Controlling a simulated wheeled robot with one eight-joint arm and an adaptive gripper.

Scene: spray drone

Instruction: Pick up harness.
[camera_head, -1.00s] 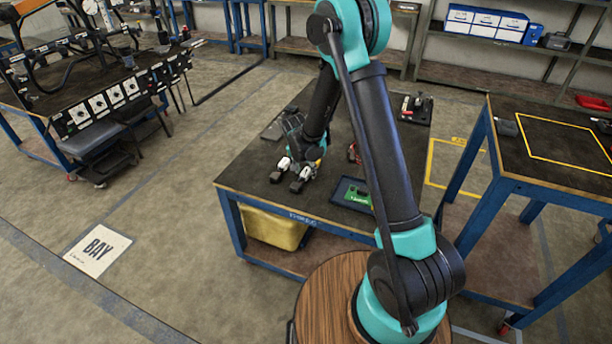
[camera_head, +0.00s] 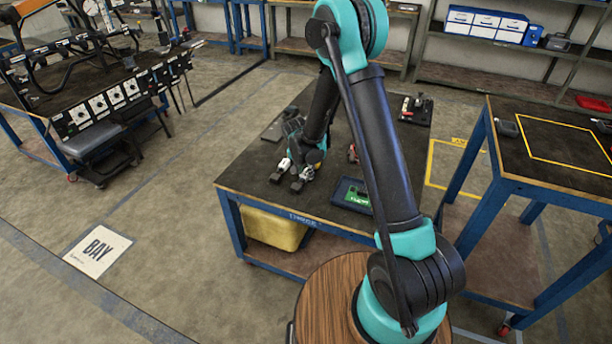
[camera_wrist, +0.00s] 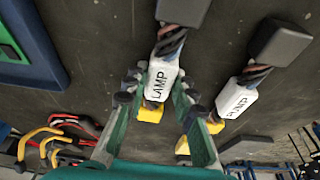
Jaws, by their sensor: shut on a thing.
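A harness (camera_wrist: 160,80) lies in the middle of the wrist view: a white connector lettered "LAMP", a yellow end, twisted red-brown and dark wires, and a dark block (camera_wrist: 183,11). My gripper (camera_wrist: 157,90) is shut on its white connector, one green finger on each side. A second, like harness (camera_wrist: 238,99) lies to the right, outside the fingers. In the head view, my gripper (camera_head: 296,160) is low over the dark-topped workbench (camera_head: 245,174), with the two white connectors at its fingertips. Whether the held harness touches the bench top is unclear.
A blue tray (camera_head: 352,195) with a green item lies right of my gripper; its corner shows in the wrist view (camera_wrist: 30,75). Red and yellow looped cables (camera_wrist: 65,135) lie at the wrist view's lower left. A yellow bin (camera_head: 273,228) sits under the bench.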

